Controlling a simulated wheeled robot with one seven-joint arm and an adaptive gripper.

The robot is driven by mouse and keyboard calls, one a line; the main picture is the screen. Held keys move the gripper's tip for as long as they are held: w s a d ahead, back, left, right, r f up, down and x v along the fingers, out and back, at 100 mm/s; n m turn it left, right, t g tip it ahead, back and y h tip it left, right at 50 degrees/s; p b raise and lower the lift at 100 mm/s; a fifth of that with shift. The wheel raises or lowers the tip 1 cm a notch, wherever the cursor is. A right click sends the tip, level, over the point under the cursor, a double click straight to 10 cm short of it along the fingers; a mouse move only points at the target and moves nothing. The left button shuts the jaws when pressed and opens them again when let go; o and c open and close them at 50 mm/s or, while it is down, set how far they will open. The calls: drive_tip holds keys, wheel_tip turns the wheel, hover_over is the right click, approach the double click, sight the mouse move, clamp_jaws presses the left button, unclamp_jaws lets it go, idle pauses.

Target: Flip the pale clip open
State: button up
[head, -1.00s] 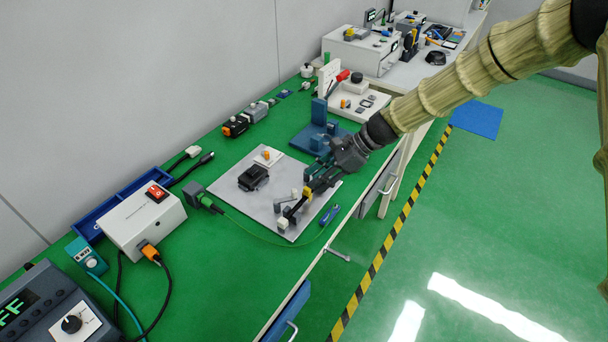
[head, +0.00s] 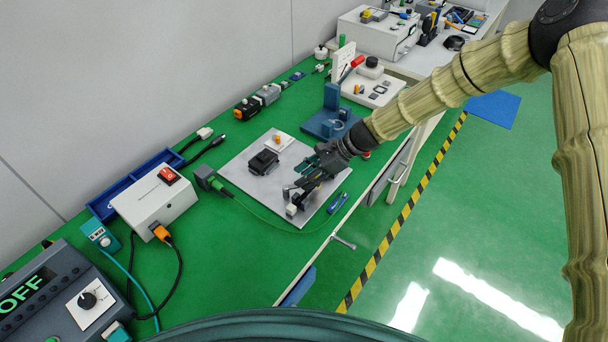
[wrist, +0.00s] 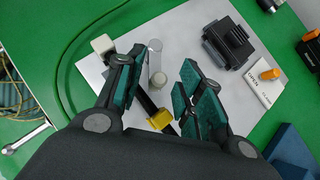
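The pale clip (wrist: 155,62) appears to be a light grey lever with rounded ends on the grey board (wrist: 185,32). In the wrist view it lies between my gripper's (wrist: 163,72) two spread dark-teal fingers, with a visible gap to the right finger. Contact with the left finger cannot be told. A black bar with a yellow piece (wrist: 160,119) runs below it, partly hidden by the fingers. A whitish block (wrist: 103,45) sits just beyond the left finger. In the head view my gripper (head: 302,188) is low over the board's near right part and hides most of the clip.
A black box-like part (wrist: 229,43) and a white plate with an orange knob (wrist: 268,75) lie on the board. A blue stand (head: 330,118) is behind my gripper. A blue tool (head: 338,203) lies by the table edge.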

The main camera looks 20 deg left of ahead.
drive_tip(key=shift+s+a+f, duration=0.15)
drive_tip(key=shift+a+f, duration=0.2)
clamp_jaws()
drive_tip(key=n+g, duration=0.1)
drive_tip(key=w+a+n+g+h+b, duration=0.1)
drive_tip(key=n+b, duration=0.1)
drive_tip(key=n, duration=0.1)
drive_tip(key=shift+w+a+f+g+h, duration=0.1)
drive_tip(key=shift+w+a+g+h, duration=0.1)
drive_tip(key=shift+w+g+h, duration=0.2)
drive_tip(key=n+b, duration=0.1)
drive_tip(key=a+n+g+h+b, duration=0.1)
drive_tip(key=shift+w+n, duration=0.3)
drive_tip(key=shift+n, duration=0.1)
drive_tip(key=shift+a+n+g+h+b, duration=0.25)
drive_tip(key=shift+n+g+h+b, duration=0.1)
drive_tip(key=shift+n+g+h, duration=0.2)
